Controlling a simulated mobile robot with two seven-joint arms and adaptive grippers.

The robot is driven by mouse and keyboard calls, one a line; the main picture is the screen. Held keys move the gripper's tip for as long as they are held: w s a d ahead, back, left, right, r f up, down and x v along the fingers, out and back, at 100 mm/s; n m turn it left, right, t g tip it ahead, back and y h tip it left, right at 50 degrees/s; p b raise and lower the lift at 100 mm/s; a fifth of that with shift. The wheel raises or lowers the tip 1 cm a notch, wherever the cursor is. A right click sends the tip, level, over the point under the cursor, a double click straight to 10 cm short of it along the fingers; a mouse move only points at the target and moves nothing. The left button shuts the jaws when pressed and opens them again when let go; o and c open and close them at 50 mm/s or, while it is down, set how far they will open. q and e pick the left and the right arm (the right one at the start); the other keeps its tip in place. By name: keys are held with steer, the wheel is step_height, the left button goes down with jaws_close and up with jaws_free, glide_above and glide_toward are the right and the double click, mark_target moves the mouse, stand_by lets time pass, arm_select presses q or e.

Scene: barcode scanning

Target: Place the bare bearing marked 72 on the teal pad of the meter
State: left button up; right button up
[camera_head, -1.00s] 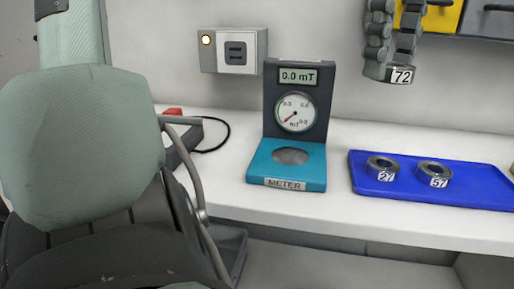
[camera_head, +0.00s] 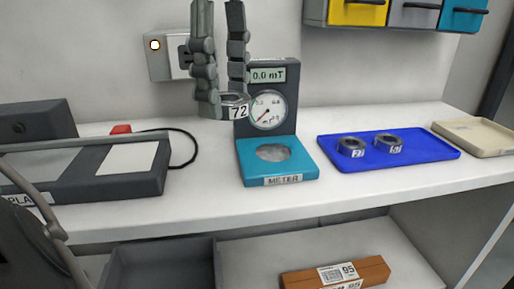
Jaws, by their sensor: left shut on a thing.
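The bare bearing marked 72 (camera_head: 237,109) is a dark grey ring with a white label. My left gripper (camera_head: 222,95) reaches down from the top and is shut on it. They are in the air, overlapping the left side of the meter's upright panel in this view. The meter (camera_head: 286,133) has a 0.0 mT display, a round dial and a teal pad (camera_head: 304,170) with a bare grey disc in it. The bearing appears above and left of the pad, apart from it. My right gripper is not in view.
A blue tray (camera_head: 420,155) with two labelled bearings stands right of the meter, and a beige tray (camera_head: 478,134) beyond. A dark flat device (camera_head: 130,186) with a cable lies left. Below are a grey bin (camera_head: 165,265) and a brown box (camera_head: 362,268). Colored drawers hang upper right.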

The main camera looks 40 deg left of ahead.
arm_select(q)
steer(key=p, duration=0.2)
glide_above(271, 151)
step_height(271, 151, down, 7)
steer(key=shift+f, duration=0.1)
step_height(271, 151, down, 3)
steer(key=shift+s+r, duration=0.1)
steer(key=shift+f, duration=0.5)
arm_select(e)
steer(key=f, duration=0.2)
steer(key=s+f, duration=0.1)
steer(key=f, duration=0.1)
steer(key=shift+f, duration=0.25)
arm_select(q)
steer(key=shift+f, duration=0.1)
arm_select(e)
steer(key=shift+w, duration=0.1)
